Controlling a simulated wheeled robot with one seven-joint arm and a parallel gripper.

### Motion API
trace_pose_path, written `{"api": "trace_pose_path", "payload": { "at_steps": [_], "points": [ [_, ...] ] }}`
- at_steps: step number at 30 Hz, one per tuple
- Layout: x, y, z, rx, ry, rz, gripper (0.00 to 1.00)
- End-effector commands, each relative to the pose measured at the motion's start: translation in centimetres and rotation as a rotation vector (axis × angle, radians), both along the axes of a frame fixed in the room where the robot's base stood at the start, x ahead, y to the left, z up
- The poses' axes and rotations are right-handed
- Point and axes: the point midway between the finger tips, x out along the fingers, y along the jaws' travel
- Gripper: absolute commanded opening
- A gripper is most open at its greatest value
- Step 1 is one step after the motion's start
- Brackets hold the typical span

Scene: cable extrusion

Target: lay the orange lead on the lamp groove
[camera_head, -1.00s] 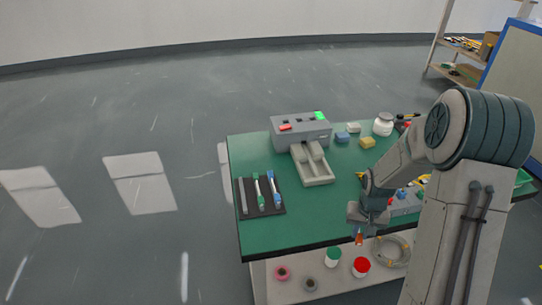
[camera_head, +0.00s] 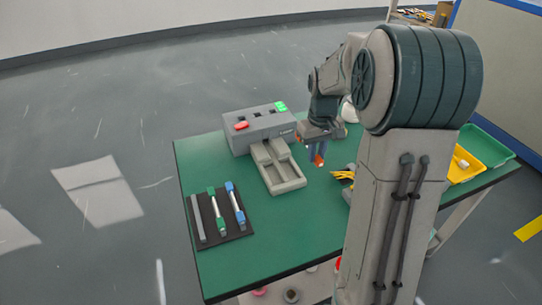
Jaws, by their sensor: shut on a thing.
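My gripper (camera_head: 316,156) hangs over the green table, to the right of the grey machine. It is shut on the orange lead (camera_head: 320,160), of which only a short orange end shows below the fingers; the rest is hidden. The grey machine (camera_head: 262,128) has a red button, a green lit patch (camera_head: 281,106) and dark openings on top. A pale grey tray (camera_head: 283,176) with a channel runs out from its front. I cannot tell which part is the lamp groove. A black mat (camera_head: 237,221) at the left holds a grey bar, a green-ended lead (camera_head: 216,210) and a blue-ended lead (camera_head: 236,203).
The green table top (camera_head: 272,230) is clear in front of the tray. Yellow items (camera_head: 344,176) lie right of the gripper, partly behind my arm. A yellow bin (camera_head: 466,165) and a green bin (camera_head: 489,146) stand at the right end.

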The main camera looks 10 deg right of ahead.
Motion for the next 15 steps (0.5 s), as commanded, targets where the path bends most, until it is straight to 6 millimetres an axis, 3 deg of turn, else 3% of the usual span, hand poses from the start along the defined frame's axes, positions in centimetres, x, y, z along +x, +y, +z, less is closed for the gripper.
{"api": "trace_pose_path", "payload": {
  "at_steps": [4,15],
  "points": [
    [0.9,0.9,-0.3,0.004,0.003,0.017,0.0],
    [6.7,7.2,-5.2,0.004,0.003,0.025,0.0]
  ]
}}
